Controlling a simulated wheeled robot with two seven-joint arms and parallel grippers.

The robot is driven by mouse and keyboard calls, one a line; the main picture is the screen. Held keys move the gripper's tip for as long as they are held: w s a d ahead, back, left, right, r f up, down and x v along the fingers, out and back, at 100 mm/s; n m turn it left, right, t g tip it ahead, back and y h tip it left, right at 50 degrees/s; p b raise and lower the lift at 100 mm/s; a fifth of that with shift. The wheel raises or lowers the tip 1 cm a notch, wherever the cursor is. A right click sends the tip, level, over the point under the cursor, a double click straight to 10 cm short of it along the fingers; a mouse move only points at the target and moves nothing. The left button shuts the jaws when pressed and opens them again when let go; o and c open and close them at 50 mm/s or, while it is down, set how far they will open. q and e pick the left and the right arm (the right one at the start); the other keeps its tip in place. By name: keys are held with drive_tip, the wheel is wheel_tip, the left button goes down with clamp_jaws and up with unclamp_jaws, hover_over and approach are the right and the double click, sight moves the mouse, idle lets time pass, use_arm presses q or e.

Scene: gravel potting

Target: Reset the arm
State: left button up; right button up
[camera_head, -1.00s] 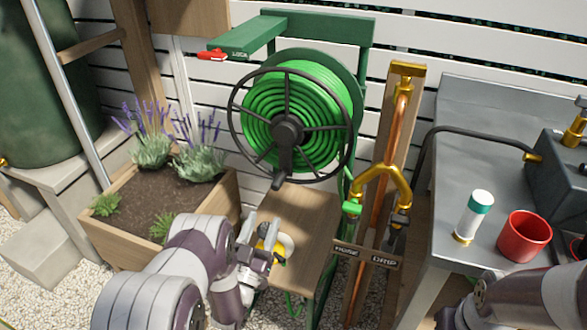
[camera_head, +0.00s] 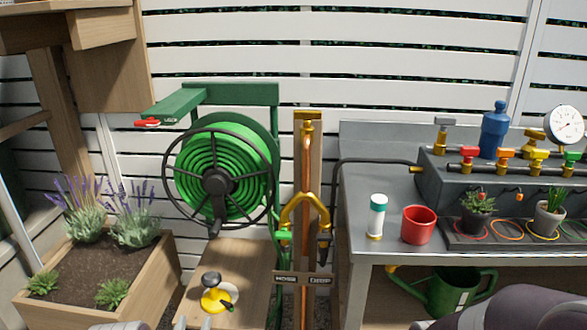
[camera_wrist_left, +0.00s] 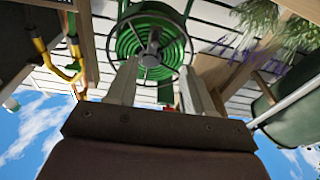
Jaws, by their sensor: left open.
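My left gripper (camera_head: 193,323) only just shows at the bottom edge of the head view, in front of the wooden shelf (camera_head: 234,262). In the left wrist view its two fingers (camera_wrist_left: 160,88) are spread apart, with nothing between them but the green hose reel (camera_wrist_left: 152,50) in the background. A yellow and black fitting (camera_head: 215,298) with a white disc behind it rests on the shelf, apart from the fingertips. Part of my right arm (camera_head: 515,312) shows at the lower right; its gripper is out of view.
The hose reel also shows in the head view (camera_head: 218,180), above the shelf. A wooden planter (camera_head: 150,272) with lavender stands at the left.

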use_arm(q)
wheel_tip(320, 180, down, 7)
drive_tip(key=s+g+y+p, duration=0.1)
drive_tip(key=g, duration=0.5)
drive_tip(key=s+d+r+g+p, duration=0.1)
drive_tip(key=s+r+g+p, duration=0.45)
drive_tip(key=r+p, duration=0.35)
drive_tip(key=s+r+g+p, duration=0.4)
drive_tip(key=s+r+p, duration=0.25)
drive_tip(key=r, duration=0.45)
drive_tip(key=s+d+r+g+p, duration=0.1)
drive_tip(key=s+r+g+p, duration=0.3)
drive_tip(key=s+r+p, duration=0.45)
wheel_tip(320, 180, up, 17)
drive_tip(key=w+d+t+p, duration=0.1)
drive_tip(key=w+d+p, duration=0.1)
drive_tip(key=p, duration=0.5)
drive_tip(key=shift+w+d+p, duration=0.15)
drive_tip(key=shift+w+p, duration=0.1)
drive_tip(key=shift+p, duration=0.15)
drive_tip(key=shift+o, duration=0.3)
drive_tip(key=shift+r, duration=0.1)
